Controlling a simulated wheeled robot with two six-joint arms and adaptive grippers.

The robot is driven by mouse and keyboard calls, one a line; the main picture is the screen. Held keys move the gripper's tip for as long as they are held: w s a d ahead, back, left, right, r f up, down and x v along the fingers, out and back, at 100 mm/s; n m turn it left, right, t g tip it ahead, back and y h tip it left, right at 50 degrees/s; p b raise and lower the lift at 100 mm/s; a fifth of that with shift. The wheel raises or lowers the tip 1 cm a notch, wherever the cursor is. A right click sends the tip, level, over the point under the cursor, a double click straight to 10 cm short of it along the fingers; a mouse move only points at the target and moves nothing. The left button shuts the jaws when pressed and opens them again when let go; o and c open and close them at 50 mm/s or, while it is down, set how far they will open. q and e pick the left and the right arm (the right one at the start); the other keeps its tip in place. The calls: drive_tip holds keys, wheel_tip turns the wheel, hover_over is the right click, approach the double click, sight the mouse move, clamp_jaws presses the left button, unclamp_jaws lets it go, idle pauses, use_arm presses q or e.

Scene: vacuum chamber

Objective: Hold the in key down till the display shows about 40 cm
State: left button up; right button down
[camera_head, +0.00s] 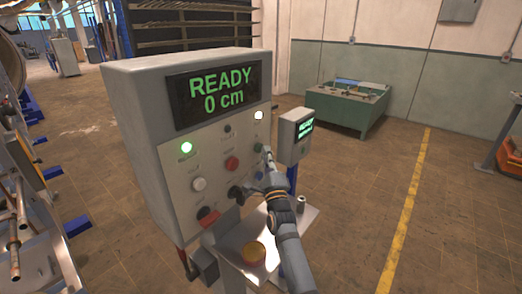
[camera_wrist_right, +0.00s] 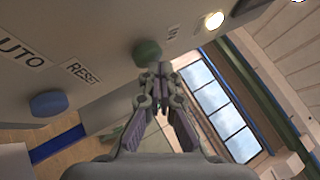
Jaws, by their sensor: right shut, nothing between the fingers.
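The display (camera_head: 218,92) on the grey control box (camera_head: 145,110) reads "READY 0 cm" in green. My right gripper (camera_head: 267,157) is shut and empty, its tips close to the right side of the box's key panel. In the right wrist view the shut fingertips (camera_wrist_right: 157,72) are just below a green key (camera_wrist_right: 147,50). I cannot tell whether they touch it. The key labels are too small to read in the head view, so I cannot tell which one is the in key. My left gripper is not in view.
The panel also has a red button (camera_head: 232,163), a white button (camera_head: 199,184) and a lit green lamp (camera_head: 187,147). A smaller unit (camera_head: 296,136) with a green screen stands right of the box.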

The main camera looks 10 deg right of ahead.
drive_tip(key=shift+w+a, duration=0.15)
drive_tip(key=shift+w, duration=0.1)
idle(0.4)
idle(6.7)
drive_tip(key=shift+s+d+b, duration=0.3)
drive_tip(key=shift+s+d, duration=0.25)
drive_tip(key=shift+s, duration=0.15)
